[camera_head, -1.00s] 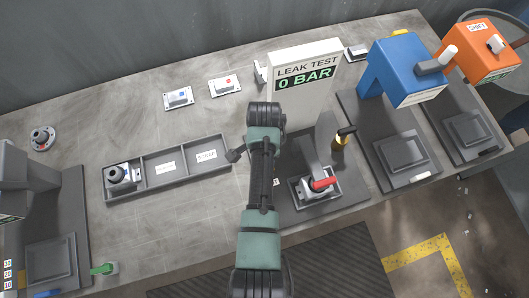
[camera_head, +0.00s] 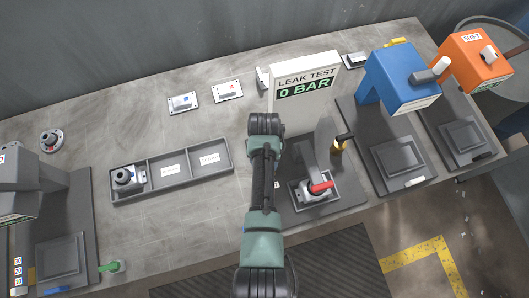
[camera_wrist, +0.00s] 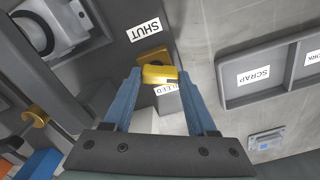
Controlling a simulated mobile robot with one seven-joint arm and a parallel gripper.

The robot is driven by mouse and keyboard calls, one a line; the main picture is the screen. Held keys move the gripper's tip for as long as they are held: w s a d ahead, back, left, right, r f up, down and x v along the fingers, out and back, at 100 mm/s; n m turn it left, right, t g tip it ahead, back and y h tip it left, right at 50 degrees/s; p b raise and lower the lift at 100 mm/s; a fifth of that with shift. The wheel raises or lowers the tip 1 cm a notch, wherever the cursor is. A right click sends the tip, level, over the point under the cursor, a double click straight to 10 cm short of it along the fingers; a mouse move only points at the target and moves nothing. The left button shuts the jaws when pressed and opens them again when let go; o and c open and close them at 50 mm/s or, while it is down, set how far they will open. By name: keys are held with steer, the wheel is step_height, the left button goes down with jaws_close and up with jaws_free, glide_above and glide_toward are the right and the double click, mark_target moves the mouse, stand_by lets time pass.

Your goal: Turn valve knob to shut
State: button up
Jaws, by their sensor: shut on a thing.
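The yellow valve knob (camera_wrist: 160,75) is between the fingertips of my gripper (camera_wrist: 160,82) in the wrist view. My gripper is shut on it, with a blue finger on each side. A SHUT label (camera_wrist: 143,30) lies above the knob. Another label (camera_wrist: 174,88), apparently BLEED, is partly covered just below it. In the head view my arm hides the gripper and knob. The leak test panel (camera_head: 306,84) reads 0 BAR.
A grey clamp station with a red-tipped lever (camera_head: 320,187) stands right of my arm, with a brass fitting (camera_head: 338,146) beside it. A divided tray (camera_head: 170,170) lies left. Blue (camera_head: 402,75) and orange (camera_head: 478,60) machines stand right.

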steer(key=n+p, duration=0.1)
steer(key=n, duration=0.4)
steer(key=shift+s+r+n, duration=0.1)
steer(key=shift+n, duration=0.2)
steer(key=n+p, duration=0.1)
steer(key=n, duration=0.5)
steer(key=shift+s+d, duration=0.1)
steer(key=n, duration=0.5)
steer(key=shift+d+n+p, duration=0.15)
steer(key=shift+n+p, duration=0.15)
steer(key=shift+n, duration=0.1)
steer(key=n, duration=0.5)
steer(key=shift+n, duration=0.3)
steer(key=o, duration=1.4)
steer(key=shift+c, duration=0.2)
steer(key=shift+d, duration=0.1)
step_height(320, 180, up, 13)
